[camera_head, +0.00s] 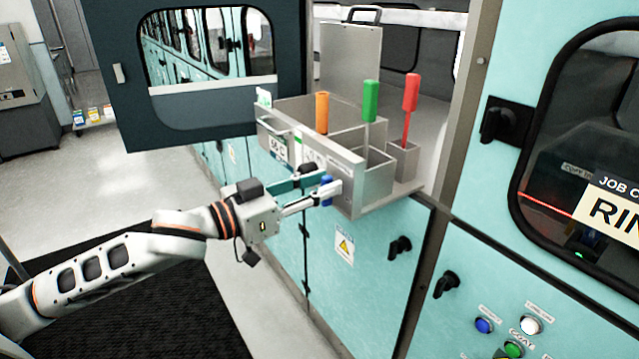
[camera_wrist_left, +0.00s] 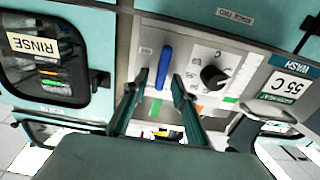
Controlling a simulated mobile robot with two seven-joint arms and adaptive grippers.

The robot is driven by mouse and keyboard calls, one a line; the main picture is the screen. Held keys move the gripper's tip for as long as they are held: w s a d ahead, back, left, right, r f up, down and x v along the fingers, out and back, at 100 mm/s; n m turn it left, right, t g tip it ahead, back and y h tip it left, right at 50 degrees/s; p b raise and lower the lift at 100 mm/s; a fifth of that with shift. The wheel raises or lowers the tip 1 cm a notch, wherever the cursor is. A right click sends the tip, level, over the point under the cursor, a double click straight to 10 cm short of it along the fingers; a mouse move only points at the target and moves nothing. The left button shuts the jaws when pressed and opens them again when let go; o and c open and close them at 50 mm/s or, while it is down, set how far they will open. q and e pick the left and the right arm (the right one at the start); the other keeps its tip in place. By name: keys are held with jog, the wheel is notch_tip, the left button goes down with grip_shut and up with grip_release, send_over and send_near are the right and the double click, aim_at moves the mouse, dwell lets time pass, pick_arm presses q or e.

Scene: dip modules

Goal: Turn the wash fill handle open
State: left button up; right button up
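A blue lever handle (camera_wrist_left: 164,68) sits on a grey control panel (camera_wrist_left: 196,50) at the front of the wash station. In the left wrist view it points along the picture's vertical, slightly tilted. It also shows in the head view (camera_head: 327,192), partly hidden by the fingers. My left gripper (camera_head: 322,184) is open at the panel. In the left wrist view its two fingertips (camera_wrist_left: 155,92) stand either side of the handle's lower part, with gaps visible. Whether they touch it I cannot tell. My right gripper is in neither view.
A black knob (camera_wrist_left: 213,77) is beside the handle, and a "WASH 55 C" sign (camera_wrist_left: 289,88) is further right. Orange (camera_head: 321,112), green (camera_head: 370,101) and red (camera_head: 410,93) handles stand in the open tanks. An open windowed door (camera_head: 200,115) is at the back left.

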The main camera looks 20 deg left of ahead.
pick_arm(q)
grip_shut()
